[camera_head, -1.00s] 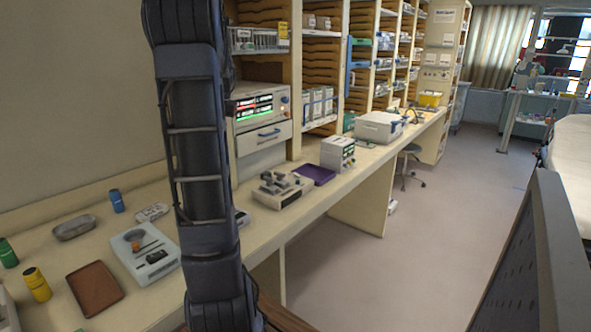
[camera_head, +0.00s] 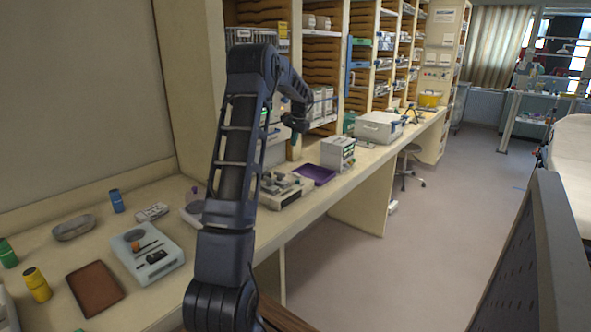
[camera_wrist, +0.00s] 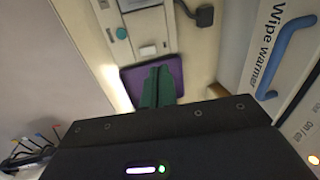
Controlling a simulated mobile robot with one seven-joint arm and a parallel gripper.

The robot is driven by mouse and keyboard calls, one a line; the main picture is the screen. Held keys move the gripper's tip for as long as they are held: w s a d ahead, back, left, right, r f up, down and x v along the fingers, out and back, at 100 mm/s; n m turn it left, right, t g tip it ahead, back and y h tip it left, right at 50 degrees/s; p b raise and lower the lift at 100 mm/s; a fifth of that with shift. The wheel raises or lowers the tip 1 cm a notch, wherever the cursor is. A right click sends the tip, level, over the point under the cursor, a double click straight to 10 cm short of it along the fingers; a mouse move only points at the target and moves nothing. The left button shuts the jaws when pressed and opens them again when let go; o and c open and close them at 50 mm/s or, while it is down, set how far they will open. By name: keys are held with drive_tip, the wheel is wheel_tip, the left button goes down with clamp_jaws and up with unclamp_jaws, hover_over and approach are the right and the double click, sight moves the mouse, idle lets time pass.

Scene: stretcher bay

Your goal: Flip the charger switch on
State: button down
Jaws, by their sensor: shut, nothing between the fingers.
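My gripper (camera_head: 296,124) hangs at the end of my bent arm, in front of the shelving above the counter. In the wrist view its green fingers (camera_wrist: 158,88) are together and empty, over a purple tray. A white cabinet with a display panel (camera_head: 272,128) is mostly hidden behind my arm in the head view. I cannot tell which control is the charger switch.
The purple tray (camera_head: 326,174) lies between a white box with knobs (camera_head: 338,153) and a device with dark parts on top (camera_head: 279,193). A blue drawer handle (camera_wrist: 285,52) sticks out close to my gripper.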

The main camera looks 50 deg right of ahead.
sight(294, 173)
drive_tip(key=d, duration=0.1)
drive_tip(key=s+f, duration=0.1)
drive_tip(key=d, duration=0.1)
drive_tip(key=shift+s+d+f+m, duration=0.25)
drive_tip(key=shift+s+d+m, duration=0.05)
drive_tip(key=shift+s, duration=0.1)
drive_tip(key=shift+f, duration=0.1)
drive_tip(key=x, duration=1.3)
drive_tip(key=shift+w+f, duration=0.1)
drive_tip(key=shift+f, duration=0.3)
